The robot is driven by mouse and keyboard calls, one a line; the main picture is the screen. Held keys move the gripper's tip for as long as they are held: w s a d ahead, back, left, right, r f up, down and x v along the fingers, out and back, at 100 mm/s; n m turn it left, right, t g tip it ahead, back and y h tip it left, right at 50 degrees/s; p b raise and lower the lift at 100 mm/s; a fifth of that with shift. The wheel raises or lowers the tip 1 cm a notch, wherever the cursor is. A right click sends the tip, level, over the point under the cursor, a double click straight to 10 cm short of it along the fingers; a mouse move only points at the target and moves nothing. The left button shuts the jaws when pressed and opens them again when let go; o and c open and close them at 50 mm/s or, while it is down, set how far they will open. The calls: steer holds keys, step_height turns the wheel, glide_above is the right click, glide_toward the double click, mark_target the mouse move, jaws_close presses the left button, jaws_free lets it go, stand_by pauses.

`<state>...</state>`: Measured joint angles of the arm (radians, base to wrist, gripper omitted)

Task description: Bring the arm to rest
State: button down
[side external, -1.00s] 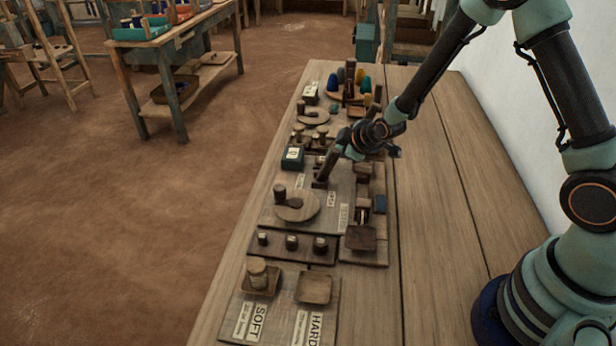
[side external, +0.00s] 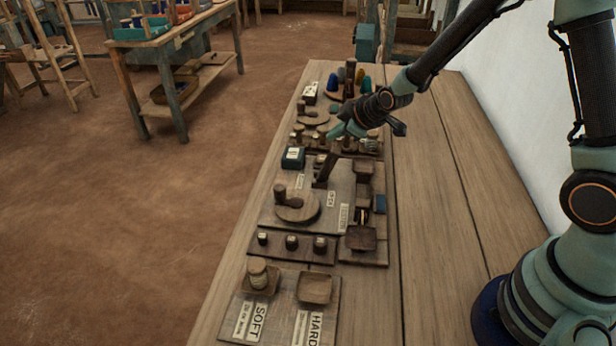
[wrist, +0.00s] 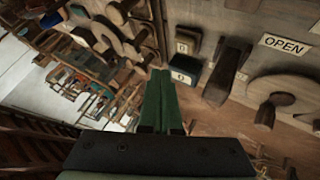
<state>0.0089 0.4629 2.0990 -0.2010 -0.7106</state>
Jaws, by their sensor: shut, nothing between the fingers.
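My gripper (side external: 336,132) hangs above the far half of the board row on the bench, with its fingers pointing left and down. In the wrist view its two green fingers (wrist: 160,72) lie together with nothing between them. A dark wooden lever (side external: 325,170) stands tilted on a board just nearer than the gripper. The lever also shows in the wrist view (wrist: 228,68), beside a plate reading OPEN (wrist: 284,45). The gripper looks clear of both.
The wooden bench (side external: 440,210) is bare right of the boards. Nearer boards hold a round disc with a peg (side external: 297,207), small pegs, and trays marked SOFT and HARD (side external: 314,289). Coloured cones (side external: 333,83) stand at the far end. A white wall (side external: 530,110) borders the right.

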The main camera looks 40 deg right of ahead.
steer(key=s+r+m+g, duration=0.1)
steer(key=s+r+m, duration=0.3)
steer(key=s+r, duration=0.55)
steer(key=s+r+m+g, duration=0.2)
steer(key=s+r+m, duration=0.2)
steer(key=s, duration=0.9)
step_height(320, 180, up, 2)
steer(key=shift+s+a+r, duration=0.1)
steer(key=shift+s+a, duration=0.1)
steer(key=shift+a, duration=0.05)
